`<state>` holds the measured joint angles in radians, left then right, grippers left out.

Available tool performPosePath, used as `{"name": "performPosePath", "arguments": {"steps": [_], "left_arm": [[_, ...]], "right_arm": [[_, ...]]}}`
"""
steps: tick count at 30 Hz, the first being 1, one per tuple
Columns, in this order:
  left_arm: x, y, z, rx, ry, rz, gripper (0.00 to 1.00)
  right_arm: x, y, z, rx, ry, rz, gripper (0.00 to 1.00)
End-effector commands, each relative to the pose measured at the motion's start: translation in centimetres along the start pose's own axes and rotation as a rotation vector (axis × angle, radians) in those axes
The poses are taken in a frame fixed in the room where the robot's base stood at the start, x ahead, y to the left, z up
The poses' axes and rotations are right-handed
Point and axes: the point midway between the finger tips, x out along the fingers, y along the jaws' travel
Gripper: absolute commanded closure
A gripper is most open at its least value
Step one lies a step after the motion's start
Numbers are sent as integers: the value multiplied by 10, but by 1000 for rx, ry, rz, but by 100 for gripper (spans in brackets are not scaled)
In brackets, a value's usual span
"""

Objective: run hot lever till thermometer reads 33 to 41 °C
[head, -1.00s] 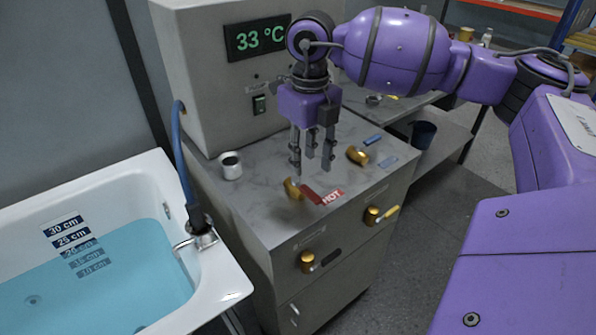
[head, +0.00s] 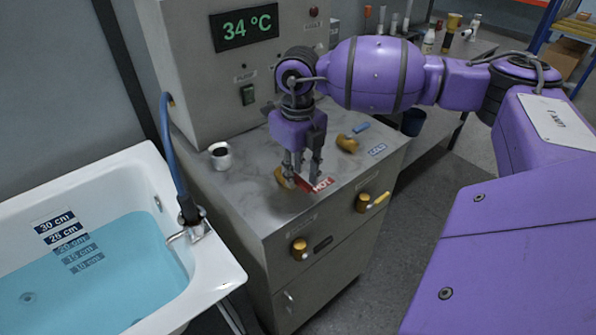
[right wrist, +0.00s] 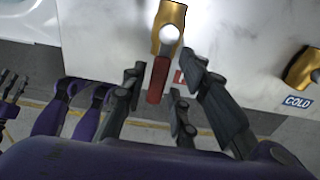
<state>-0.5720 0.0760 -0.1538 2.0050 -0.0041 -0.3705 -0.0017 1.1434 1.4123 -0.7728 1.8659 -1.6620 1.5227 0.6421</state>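The thermometer display (head: 244,27) reads 34 °C in green. The hot lever (head: 281,178) is a brass fitting on the grey counter beside the red HOT label (head: 322,184). In the right wrist view its red handle (right wrist: 158,80) points from the brass body (right wrist: 168,30) toward my gripper. My right gripper (head: 302,176) is low over this lever, fingers spread. In the wrist view the fingers (right wrist: 170,95) stand on both sides of the red handle with gaps; contact is not visible. Grey fingers at the wrist view's left edge may be my left gripper (right wrist: 10,95); its state is unclear.
The cold lever (head: 347,144) with its blue handle (head: 361,127) is behind to the right. A white cup (head: 221,156) stands on the counter. The bathtub (head: 215,270) with blue water is at left, a hose (head: 172,150) above it. Two brass valves (head: 299,248) are on the cabinet front.

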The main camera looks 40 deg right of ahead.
Motion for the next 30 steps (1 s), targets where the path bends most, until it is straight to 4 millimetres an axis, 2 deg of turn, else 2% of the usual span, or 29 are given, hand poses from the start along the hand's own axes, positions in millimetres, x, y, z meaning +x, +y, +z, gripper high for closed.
{"name": "performPosePath", "arguments": {"steps": [1, 5, 13, 20, 30], "left_arm": [[0, 0, -1, 0, 1, 0, 60], [2, 1, -3, 1, 6, 2, 60], [5, 2, -10, 3, 18, 5, 60], [5, 2, -7, 3, 14, 4, 60], [4, 1, 7, 4, -8, 2, 60]], "right_arm": [[0, 0, 0, 0, 0, 0, 84], [0, 0, 0, 0, 0, 1, 100], [0, 0, 0, 0, 0, 1, 100], [0, -1, 0, -27, -1, 1, 100], [1, -10, 2, -225, 0, 2, 100]]}}
